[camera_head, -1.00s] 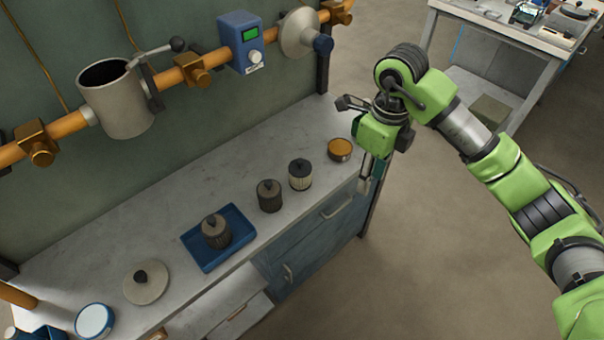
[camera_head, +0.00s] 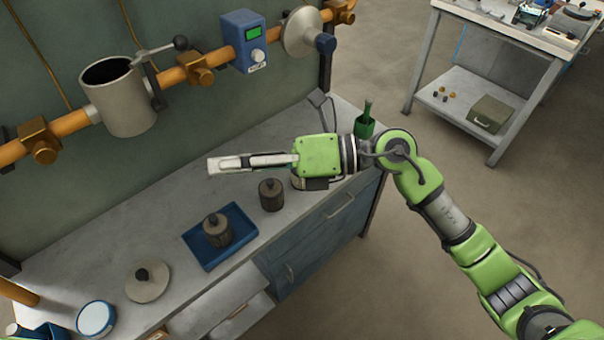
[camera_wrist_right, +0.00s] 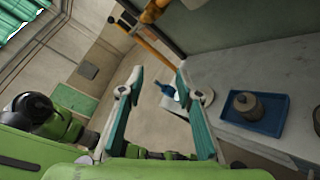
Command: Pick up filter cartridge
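A dark ribbed filter cartridge (camera_head: 217,231) with a knob on top stands upright in a blue tray (camera_head: 246,244) on the bench. It also shows in the right wrist view (camera_wrist_right: 248,107). A similar dark cartridge (camera_head: 271,195) stands on the bench to the right of the tray. My right gripper (camera_head: 213,165) points left above the bench, apart from the cartridges. In the right wrist view its two fingers (camera_wrist_right: 158,75) are spread with nothing held between them. My left gripper is not in view.
A round lid (camera_head: 147,284) and a blue-rimmed round container (camera_head: 96,319) sit at the bench's left. An orange pipe (camera_head: 172,76) with a metal cup (camera_head: 122,105) and a blue control box (camera_head: 243,42) runs along the wall. An open drawer (camera_head: 235,312) juts out in front.

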